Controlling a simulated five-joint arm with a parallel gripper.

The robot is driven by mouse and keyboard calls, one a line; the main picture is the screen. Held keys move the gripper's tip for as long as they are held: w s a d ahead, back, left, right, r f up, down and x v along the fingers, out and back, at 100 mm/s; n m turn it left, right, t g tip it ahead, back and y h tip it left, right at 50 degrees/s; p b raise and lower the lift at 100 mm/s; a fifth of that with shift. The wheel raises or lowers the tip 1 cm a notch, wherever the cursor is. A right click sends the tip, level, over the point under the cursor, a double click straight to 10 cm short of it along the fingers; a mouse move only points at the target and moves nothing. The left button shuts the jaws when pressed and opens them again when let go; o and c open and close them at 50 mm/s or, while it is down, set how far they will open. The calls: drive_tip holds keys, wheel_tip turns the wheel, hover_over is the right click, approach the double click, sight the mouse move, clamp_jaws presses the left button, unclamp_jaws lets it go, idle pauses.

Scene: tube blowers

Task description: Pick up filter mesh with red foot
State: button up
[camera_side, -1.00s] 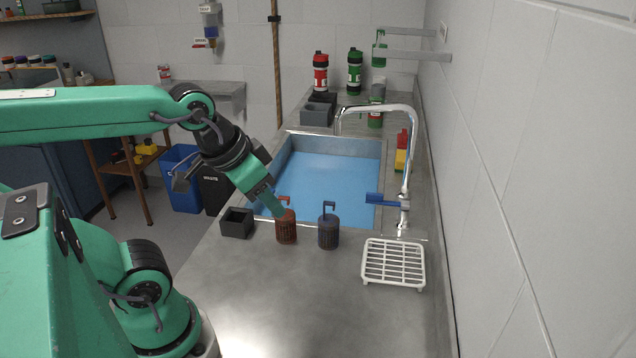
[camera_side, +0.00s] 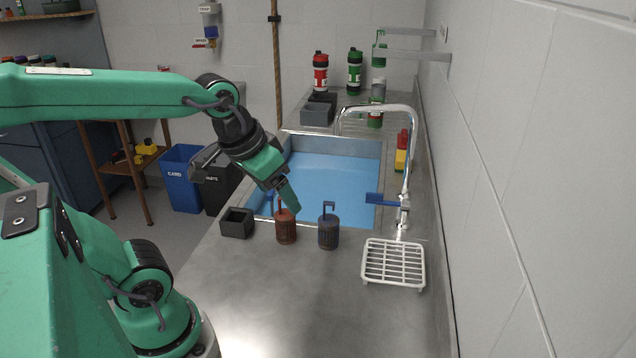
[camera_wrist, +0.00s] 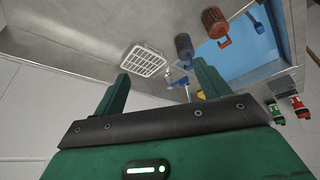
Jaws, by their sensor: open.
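The reddish-brown filter mesh (camera_side: 286,230) stands upright on the counter at the sink's near edge, its hook handle on top. It also shows in the wrist view (camera_wrist: 215,22) at the upper right. A darker, blue-grey mesh (camera_side: 328,235) with a hook stands just to its right and shows in the wrist view (camera_wrist: 184,46). My gripper (camera_side: 294,207) points down by the top of the red mesh in the side view, partly covering its handle. In the wrist view its fingers (camera_wrist: 160,86) are spread apart with neither mesh between them. Contact with the handle cannot be told.
A dark open box (camera_side: 237,223) stands left of the red mesh. A white rack (camera_side: 393,264) lies at the right. The sink (camera_side: 335,172) with its tall tap (camera_side: 408,160) is behind the meshes. The front counter is clear.

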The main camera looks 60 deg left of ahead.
drive_tip(key=w+a+f+n+g, duration=0.3)
drive_tip(key=w+a+f+n, duration=0.1)
drive_tip(key=w+a, duration=0.35)
drive_tip(key=n+g, duration=0.2)
drive_tip(key=n, duration=0.2)
hover_over(285, 214)
wheel_tip(285, 214, down, 8)
drive_tip(key=shift+w+d+r, duration=0.1)
drive_tip(key=shift+d+r, duration=0.05)
drive_tip(key=shift+f, duration=0.2)
drive_tip(key=shift+f, duration=1.2)
drive_tip(key=shift+f, duration=0.1)
drive_tip(key=shift+f, duration=2.5)
